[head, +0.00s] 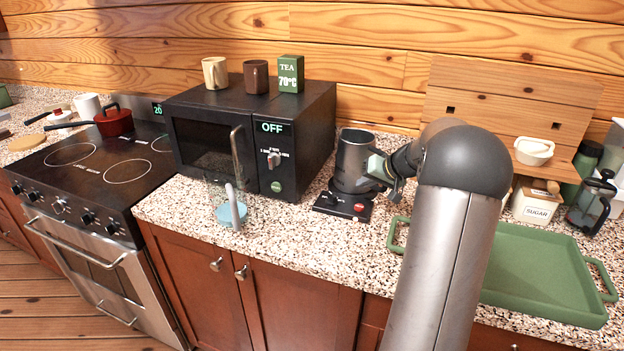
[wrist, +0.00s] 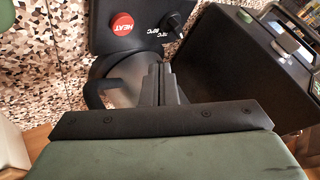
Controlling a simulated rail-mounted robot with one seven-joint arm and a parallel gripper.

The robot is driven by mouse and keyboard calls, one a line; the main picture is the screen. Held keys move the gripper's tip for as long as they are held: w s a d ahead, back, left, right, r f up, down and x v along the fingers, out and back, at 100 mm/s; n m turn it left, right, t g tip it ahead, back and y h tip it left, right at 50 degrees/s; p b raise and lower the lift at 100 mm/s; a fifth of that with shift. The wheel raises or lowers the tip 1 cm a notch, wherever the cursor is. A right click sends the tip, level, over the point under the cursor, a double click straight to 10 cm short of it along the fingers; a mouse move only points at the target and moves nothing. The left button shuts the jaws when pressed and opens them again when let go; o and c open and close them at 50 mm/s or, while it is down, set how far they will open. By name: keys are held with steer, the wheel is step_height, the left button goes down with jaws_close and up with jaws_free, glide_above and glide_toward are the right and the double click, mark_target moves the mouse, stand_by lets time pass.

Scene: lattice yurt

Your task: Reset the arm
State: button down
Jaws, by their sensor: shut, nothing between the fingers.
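My arm rises from the bottom of the head view and bends at a dark joint towards the left. My gripper (head: 372,180) is at the right side of the grey kettle (head: 354,155), overlapping its edge in the picture. I cannot tell whether it touches the kettle. In the wrist view my gripper (wrist: 160,75) has its fingers together with nothing between them. Behind them are part of the kettle and its dark handle (wrist: 92,92). The black kettle base (head: 343,205) stands on the counter under the kettle; its red HEAT button shows in the wrist view (wrist: 122,24).
A black microwave (head: 310,110) stands left of the kettle with two cups and a green tea box (head: 291,74) on top. A green tray (head: 540,270) lies right of my arm. A sugar box (head: 535,206) and a press (head: 590,200) stand behind it.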

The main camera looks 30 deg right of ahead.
steer(key=s+a+r+n+g, duration=0.15)
steer(key=s+a, duration=0.25)
steer(key=a, duration=0.8)
steer(key=s+a+n+g, duration=0.2)
steer(key=s+a+g, duration=0.1)
steer(key=a, duration=0.8)
steer(key=s+a+f+n+g+h, duration=0.1)
steer(key=s+a+f+g, duration=0.1)
steer(key=s+a, duration=0.4)
steer(key=s+a+f+n+g+h, duration=0.1)
steer(key=s+a, duration=0.6)
steer(key=s, duration=1)
steer(key=shift+s+f+g+h, duration=0.2)
steer(key=shift+f+g+h, duration=0.1)
steer(key=shift+f+g, duration=0.25)
